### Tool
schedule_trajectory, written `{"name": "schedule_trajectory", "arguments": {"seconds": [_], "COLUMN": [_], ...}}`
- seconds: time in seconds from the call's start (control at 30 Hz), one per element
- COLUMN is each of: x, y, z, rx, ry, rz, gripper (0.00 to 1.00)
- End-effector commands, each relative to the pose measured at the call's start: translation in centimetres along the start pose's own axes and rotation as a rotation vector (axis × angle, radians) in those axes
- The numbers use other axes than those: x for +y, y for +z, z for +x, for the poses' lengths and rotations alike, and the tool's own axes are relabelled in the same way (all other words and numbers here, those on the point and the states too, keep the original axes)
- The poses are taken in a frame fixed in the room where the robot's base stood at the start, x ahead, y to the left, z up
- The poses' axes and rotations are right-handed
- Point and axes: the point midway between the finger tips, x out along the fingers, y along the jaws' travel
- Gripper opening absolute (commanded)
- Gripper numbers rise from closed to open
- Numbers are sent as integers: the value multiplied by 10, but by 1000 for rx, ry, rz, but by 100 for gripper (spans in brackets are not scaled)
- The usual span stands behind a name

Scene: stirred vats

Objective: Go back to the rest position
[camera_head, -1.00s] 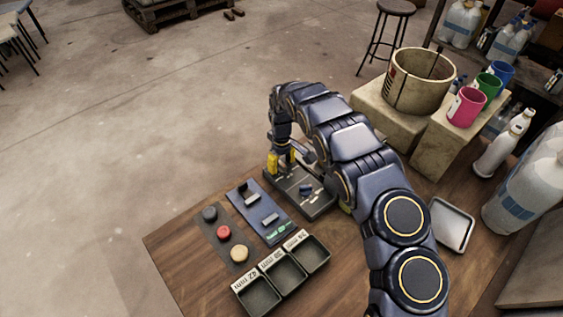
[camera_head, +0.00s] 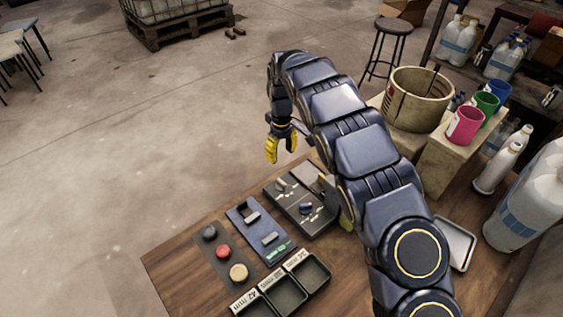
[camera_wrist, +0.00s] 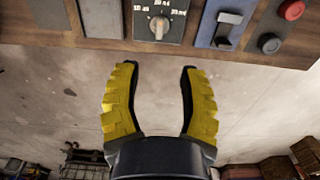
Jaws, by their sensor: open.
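My gripper (camera_head: 280,147) has yellow fingers and hangs in the air above the far edge of the table, behind the control panels. In the wrist view my gripper (camera_wrist: 160,100) is open, with a clear gap between its fingers and nothing in it. The dark grey panel (camera_head: 318,222) with a knob (camera_head: 306,208) stands nearest below it. The knob also shows in the wrist view (camera_wrist: 160,25), beyond the fingertips and apart from them. My arm hides part of the table to the right of this panel.
A blue panel (camera_head: 253,243) with sliders and a plate with black, red (camera_head: 222,251) and cream buttons lie to the left. Labelled trays (camera_head: 287,299) are in front. A large vat (camera_head: 415,112), coloured cups (camera_head: 465,125) and white bottles (camera_head: 530,195) stand right.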

Motion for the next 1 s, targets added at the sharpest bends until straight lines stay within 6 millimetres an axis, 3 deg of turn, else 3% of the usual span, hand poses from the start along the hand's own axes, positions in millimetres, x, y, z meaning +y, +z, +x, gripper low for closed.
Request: {"name": "schedule_trajectory", "arguments": {"seconds": [0.57, 0.67, 0.77, 1.0], "x": [4, 12, 21, 11], "y": [7, 27, 61, 159], "z": [-9, -28, -57, -124], "rx": [-8, -25, -48, -89], "ry": [9, 34, 60, 85], "rz": [21, 78, 175, 426], "gripper": [41, 41, 41, 41]}}
